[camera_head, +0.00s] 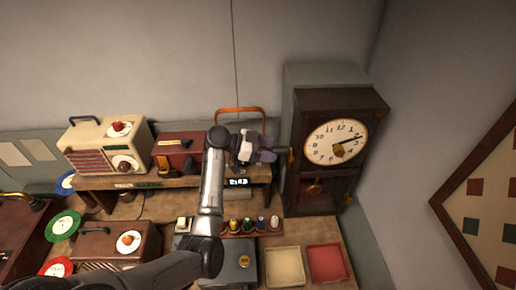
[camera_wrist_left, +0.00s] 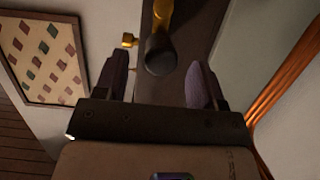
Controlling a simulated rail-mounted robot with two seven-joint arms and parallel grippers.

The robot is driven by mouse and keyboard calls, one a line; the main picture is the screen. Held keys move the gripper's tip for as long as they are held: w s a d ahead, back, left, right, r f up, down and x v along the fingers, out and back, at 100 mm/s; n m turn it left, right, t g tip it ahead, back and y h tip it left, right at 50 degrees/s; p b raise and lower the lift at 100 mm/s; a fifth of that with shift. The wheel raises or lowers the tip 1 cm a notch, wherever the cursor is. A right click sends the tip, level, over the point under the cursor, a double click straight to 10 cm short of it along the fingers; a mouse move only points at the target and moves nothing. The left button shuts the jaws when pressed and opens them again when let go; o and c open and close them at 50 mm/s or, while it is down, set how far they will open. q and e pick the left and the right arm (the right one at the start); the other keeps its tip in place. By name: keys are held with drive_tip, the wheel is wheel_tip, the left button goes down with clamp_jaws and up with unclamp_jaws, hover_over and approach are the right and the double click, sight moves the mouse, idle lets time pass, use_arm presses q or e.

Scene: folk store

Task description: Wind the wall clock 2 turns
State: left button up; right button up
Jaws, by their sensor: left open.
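The wall clock (camera_head: 311,110) is a dark wooden case with a cream dial, standing upright at the back right. A brass winding crank (camera_head: 291,157) is on its left side. In the left wrist view the crank's brass arm (camera_wrist_left: 163,14) ends in a dark round handle (camera_wrist_left: 160,55). My left gripper (camera_head: 268,149) is open beside the clock's left side, fingers pointing at it. In the wrist view the handle appears between the two spread fingers (camera_wrist_left: 160,80), with gaps on both sides; I cannot tell how deep it is. My right gripper is not in view.
A cream radio (camera_head: 85,137) and a red box (camera_head: 172,150) stand on a shelf left of my arm. Below are several coloured spools (camera_head: 248,224), a cream tray (camera_head: 284,268) and a red tray (camera_head: 327,264). An orange handle-like loop (camera_head: 240,109) rises behind my gripper.

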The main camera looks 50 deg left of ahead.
sight(277, 151)
use_arm(q)
drive_tip(key=shift+b+x, duration=0.55)
drive_tip(key=shift+x, duration=1.1)
drive_tip(key=shift+c, duration=0.4)
drive_tip(key=c, duration=0.7)
